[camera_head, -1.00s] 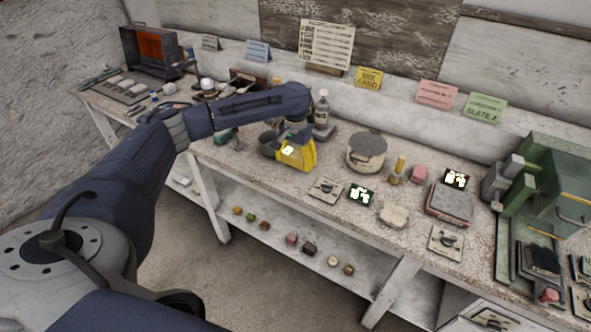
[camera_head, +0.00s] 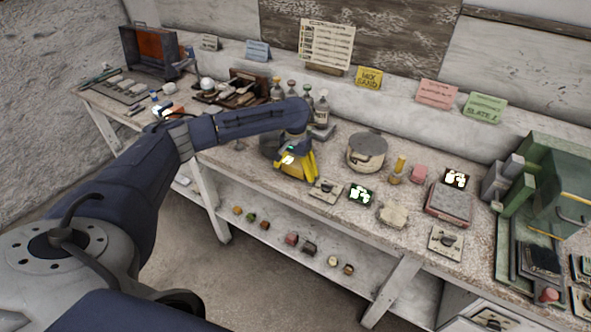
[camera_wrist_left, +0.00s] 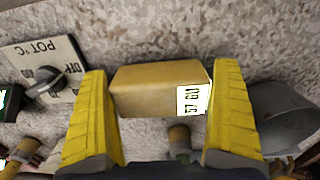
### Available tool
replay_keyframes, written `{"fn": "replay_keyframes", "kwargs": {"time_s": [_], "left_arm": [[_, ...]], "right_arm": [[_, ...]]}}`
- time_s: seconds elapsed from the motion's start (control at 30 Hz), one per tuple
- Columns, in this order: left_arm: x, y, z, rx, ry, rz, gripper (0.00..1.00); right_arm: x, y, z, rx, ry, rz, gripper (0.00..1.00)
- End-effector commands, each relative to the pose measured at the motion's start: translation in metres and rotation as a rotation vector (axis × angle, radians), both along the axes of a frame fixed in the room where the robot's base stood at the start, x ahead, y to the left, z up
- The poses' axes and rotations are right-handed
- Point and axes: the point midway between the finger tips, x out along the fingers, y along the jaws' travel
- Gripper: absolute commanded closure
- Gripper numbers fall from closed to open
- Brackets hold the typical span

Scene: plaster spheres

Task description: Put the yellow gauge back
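The yellow gauge is a block with a small lit readout at its right end, in the left wrist view (camera_wrist_left: 155,90). It lies across the space between my left gripper's two yellow fingers, which reach both its ends; the gripper looks shut on it. In the head view my left gripper (camera_head: 298,167) is low over the bench, left of a card with a dark knob (camera_head: 325,191); the gauge is mostly hidden there by fingers and wrist. In the wrist view the card marked POT °C (camera_wrist_left: 45,75) is at left. My right gripper is not in view.
A dark grey bowl (camera_wrist_left: 285,112) sits close beside the right finger. A round tub (camera_head: 367,152), a lit green display (camera_head: 361,194) and a pale lump (camera_head: 394,215) stand right of the gripper on the bench (camera_head: 300,205). Bottles (camera_head: 322,105) stand behind the wrist.

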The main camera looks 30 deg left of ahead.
Motion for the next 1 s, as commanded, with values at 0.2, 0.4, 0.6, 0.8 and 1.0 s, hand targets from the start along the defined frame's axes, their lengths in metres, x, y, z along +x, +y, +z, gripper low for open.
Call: {"fn": "replay_keyframes", "kwargs": {"time_s": [0.2,0.4,0.6,0.8,1.0], "left_arm": [[0.000,0.000,0.000,0.000,0.000,0.000,0.00],[0.001,0.000,0.011,-0.001,-0.002,0.001,0.00],[0.001,0.000,0.044,0.000,-0.004,0.000,0.00],[0.001,0.000,0.079,0.000,-0.004,-0.001,0.00],[0.001,0.000,0.106,0.000,-0.003,-0.001,0.00]], "right_arm": [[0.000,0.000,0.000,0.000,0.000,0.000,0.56],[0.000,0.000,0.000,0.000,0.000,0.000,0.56],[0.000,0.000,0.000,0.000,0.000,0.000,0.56],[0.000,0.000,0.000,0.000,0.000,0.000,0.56],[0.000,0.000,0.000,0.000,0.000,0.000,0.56]]}}
